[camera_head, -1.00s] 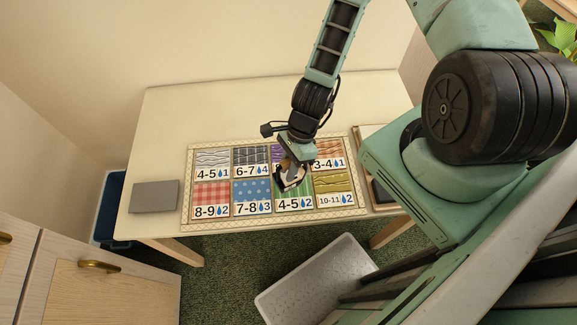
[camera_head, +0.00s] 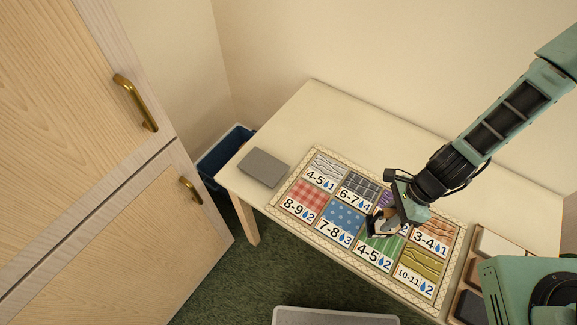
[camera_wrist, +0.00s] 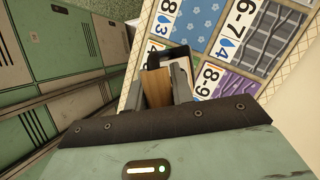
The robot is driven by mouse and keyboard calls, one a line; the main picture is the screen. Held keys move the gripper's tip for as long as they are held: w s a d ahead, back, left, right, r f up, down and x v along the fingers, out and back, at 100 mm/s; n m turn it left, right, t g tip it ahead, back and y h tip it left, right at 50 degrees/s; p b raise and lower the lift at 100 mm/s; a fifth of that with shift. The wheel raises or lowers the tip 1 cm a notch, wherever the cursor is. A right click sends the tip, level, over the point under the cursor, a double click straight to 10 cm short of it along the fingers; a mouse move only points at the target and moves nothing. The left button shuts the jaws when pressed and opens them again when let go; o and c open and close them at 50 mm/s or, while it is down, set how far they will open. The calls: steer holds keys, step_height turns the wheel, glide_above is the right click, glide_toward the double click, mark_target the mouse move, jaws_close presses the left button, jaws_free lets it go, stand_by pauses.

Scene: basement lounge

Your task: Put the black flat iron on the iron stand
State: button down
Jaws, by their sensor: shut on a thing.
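My gripper (camera_head: 398,212) is shut on the wooden handle (camera_wrist: 157,87) of a small iron (camera_head: 377,222). The iron has a black rim and a pale top, and is over the middle of the patterned chart, near the blue and green squares. It also shows in the wrist view (camera_wrist: 176,53), partly hidden by my fingers. I cannot tell whether it touches the chart. A plain grey flat slab (camera_head: 263,167), which looks like the iron stand, lies at the table's left end, left of the chart and apart from the iron.
The chart (camera_head: 288,188) with numbered fabric squares covers the table's front middle. A tray (camera_head: 459,290) with white, brown and dark blocks is at the right. The table (camera_head: 330,115) is bare behind the chart. A blue bin (camera_head: 222,150) and wooden cabinet (camera_head: 110,240) stand left.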

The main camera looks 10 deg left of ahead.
steer(key=w+d+n+g+h+b, duration=0.1)
steer(key=w+d+n+h+b, duration=0.15)
steer(key=w+n+b, duration=0.4)
steer(key=w+d+n+g+h+b, duration=0.1)
steer(key=w+n+g+h+b, duration=0.15)
steer(key=w+n, duration=0.55)
steer(key=w+a+r+m+t+y+b, duration=0.15)
steer(key=a+m, duration=0.45)
steer(key=a, duration=0.7)
steer(key=w+a+r+m+t+y+b, duration=0.1)
steer(key=w+a+r+m+y+b, duration=0.3)
steer(key=a, duration=1)
steer(key=a+r+m+t+p, duration=0.1)
steer(key=a+m+t, duration=0.1)
steer(key=a+m, duration=0.8)
steer(key=a+f+n, duration=0.1)
steer(key=f, duration=0.2)
steer(key=a+f+n+p, duration=0.1)
steer(key=f, duration=0.2)
steer(key=a+f+n+p, duration=0.1)
steer(key=f, duration=0.2)
steer(key=shift+s+a+f, duration=0.2)
steer(key=shift+f, duration=0.05)
steer(key=shift+f, duration=0.15)
